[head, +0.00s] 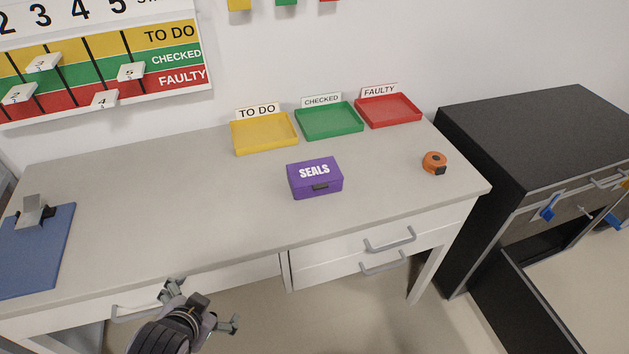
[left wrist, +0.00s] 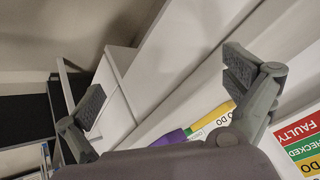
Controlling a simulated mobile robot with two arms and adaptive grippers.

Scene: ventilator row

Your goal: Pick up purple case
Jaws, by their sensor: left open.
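The purple case (head: 315,178), labelled SEALS, lies closed on the grey desk in the head view, in front of the yellow and green trays. A purple patch of it shows in the left wrist view (left wrist: 174,137), partly hidden by my gripper body. My left gripper (head: 205,309) is open and empty, in front of the desk's front edge, to the left of the case and well apart from it. Its two spread fingers also show in the left wrist view (left wrist: 163,88). My right gripper is in neither view.
Yellow (head: 265,132), green (head: 329,121) and red (head: 388,110) trays stand along the back of the desk (head: 170,200). An orange tape measure (head: 434,162) lies at right, a blue clipboard (head: 36,250) at left. A black cabinet (head: 540,130) stands right of the desk. Drawer handles (head: 390,240) stick out in front.

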